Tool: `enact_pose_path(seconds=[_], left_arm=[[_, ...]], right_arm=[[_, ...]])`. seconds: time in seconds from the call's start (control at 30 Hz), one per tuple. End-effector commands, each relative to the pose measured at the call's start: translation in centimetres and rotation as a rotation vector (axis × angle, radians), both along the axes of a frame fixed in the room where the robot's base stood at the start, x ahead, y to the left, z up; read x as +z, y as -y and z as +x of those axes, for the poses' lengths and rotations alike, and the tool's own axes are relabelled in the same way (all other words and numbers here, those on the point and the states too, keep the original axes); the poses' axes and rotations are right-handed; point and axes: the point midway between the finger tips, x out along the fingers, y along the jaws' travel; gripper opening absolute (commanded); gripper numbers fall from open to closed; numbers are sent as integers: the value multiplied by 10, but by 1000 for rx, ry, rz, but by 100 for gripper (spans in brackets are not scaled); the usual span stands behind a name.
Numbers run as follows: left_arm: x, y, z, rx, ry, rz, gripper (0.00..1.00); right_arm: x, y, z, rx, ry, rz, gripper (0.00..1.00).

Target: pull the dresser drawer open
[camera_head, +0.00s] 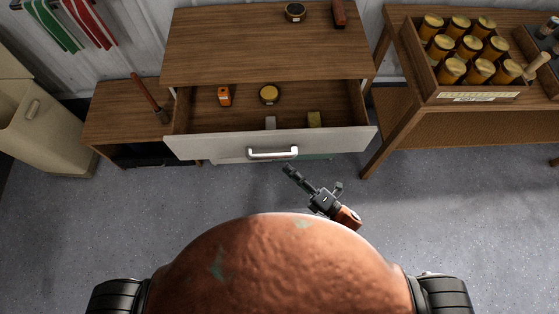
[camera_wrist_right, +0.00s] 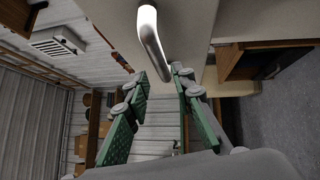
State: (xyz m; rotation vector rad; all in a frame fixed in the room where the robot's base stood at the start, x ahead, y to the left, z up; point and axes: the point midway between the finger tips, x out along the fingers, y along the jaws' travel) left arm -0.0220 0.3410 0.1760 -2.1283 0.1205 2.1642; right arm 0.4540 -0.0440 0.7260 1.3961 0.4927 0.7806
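The wooden dresser (camera_head: 265,50) stands at top centre in the head view. Its drawer (camera_head: 215,146), with a pale front, is pulled out, and the inside shows. The silver bar handle (camera_head: 272,153) is on the drawer front; it also shows in the wrist view (camera_wrist_right: 149,30). My right gripper (camera_head: 287,170) is just in front of the handle, to its lower right in the head view. In the wrist view its green-padded fingers (camera_wrist_right: 160,82) are spread apart, with the handle's end near the gap between the tips. They are not closed on it. My left gripper is not in view.
The drawer holds an orange container (camera_head: 224,96), a round tin (camera_head: 269,94) and two small blocks. A low shelf (camera_head: 122,98) with a wooden-handled tool stands left. A workbench (camera_head: 400,135) with a crate of jars (camera_head: 478,96) stands right. The floor in front is clear.

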Motion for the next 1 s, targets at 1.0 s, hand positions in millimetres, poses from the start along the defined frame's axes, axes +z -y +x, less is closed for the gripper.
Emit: enact_pose_path(seconds=[1.0], left_arm=[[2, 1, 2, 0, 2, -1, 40]], right_arm=[[-16, 32, -19, -18, -40, 3, 23]])
